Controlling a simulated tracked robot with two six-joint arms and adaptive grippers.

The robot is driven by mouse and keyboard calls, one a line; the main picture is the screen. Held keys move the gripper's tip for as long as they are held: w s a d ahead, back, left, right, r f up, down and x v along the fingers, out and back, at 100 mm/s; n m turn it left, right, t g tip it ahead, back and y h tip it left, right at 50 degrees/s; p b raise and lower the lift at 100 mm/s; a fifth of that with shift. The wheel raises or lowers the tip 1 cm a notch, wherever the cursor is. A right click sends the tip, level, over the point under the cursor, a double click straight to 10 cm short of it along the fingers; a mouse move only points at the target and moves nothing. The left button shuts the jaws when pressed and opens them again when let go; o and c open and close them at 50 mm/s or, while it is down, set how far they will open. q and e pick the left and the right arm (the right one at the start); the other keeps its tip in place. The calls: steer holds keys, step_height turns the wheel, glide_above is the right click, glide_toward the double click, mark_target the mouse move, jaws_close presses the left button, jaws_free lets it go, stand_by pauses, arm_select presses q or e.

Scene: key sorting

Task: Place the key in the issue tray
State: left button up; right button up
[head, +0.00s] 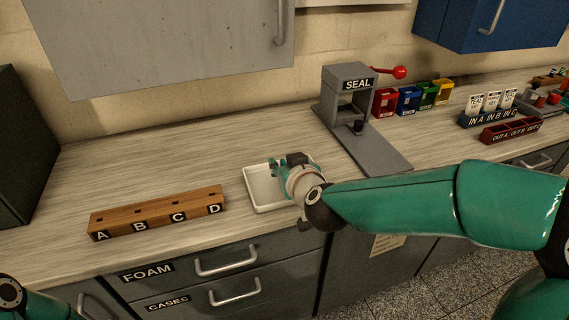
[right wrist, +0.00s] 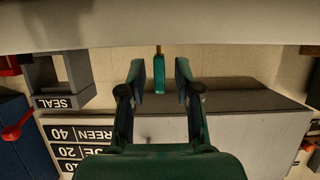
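The white tray (head: 262,190) lies on the counter in the middle of the head view. My right gripper (head: 278,170) is over it and hides its right part. In the right wrist view, a key with a teal head (right wrist: 159,76) and a small brass-coloured tip shows between the fingers of my right gripper (right wrist: 160,80). The fingers stand apart, with a visible gap on each side of the key. I cannot tell whether the key touches the tray. The key cannot be made out in the head view. My left gripper is not in view.
A wooden block (head: 158,213) with slots A to D is left of the tray. The grey SEAL press (head: 350,95) with a red-knobbed lever stands behind right. Coloured boxes (head: 408,99) and a red OUT rack (head: 510,131) are farther right. The counter behind the tray is clear.

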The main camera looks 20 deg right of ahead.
steer(key=shift+r, duration=0.15)
steer(key=p+v, duration=0.4)
steer(key=v, duration=0.8)
stand_by(0.3)
